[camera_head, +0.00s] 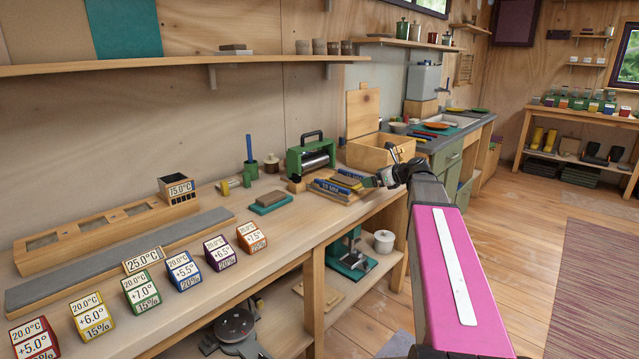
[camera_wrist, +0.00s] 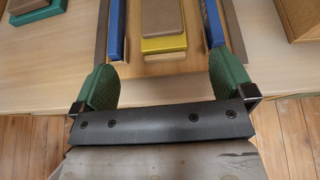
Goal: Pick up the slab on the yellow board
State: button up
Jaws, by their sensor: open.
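The slab (camera_wrist: 162,18), a brownish block, lies on the yellow board (camera_wrist: 164,45) at the top middle of the wrist view. Both sit between two blue rails (camera_wrist: 117,28) on a wooden base. In the head view the slab (camera_head: 347,181) is small, next to the blue rails marked "10 MM". My gripper (camera_wrist: 163,65) is open and empty, its green fingers apart at the near edge of the base. The yellow board lies beyond the fingertips, in line with the gap. In the head view my wrist partly hides the right side of this spot.
A second slab on a teal board (camera_head: 271,201) lies to the left on the bench. A green roller press (camera_head: 310,158) and an open wooden box (camera_head: 380,150) stand behind. Several labelled blocks line the bench's front left. The bench edge is close below my gripper.

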aim_at(347, 180)
jog(key=shift+w+a+r, duration=0.25)
jog(key=shift+w+r, duration=0.05)
jog(key=shift+r, duration=0.05)
jog(key=shift+w+a, duration=0.2)
jog(key=shift+a, duration=0.05)
jog(key=x, duration=1)
jog(key=shift+f, duration=0.1)
jog(key=shift+d, duration=0.1)
jog(key=c, duration=1.2)
jog(key=shift+c, duration=0.3)
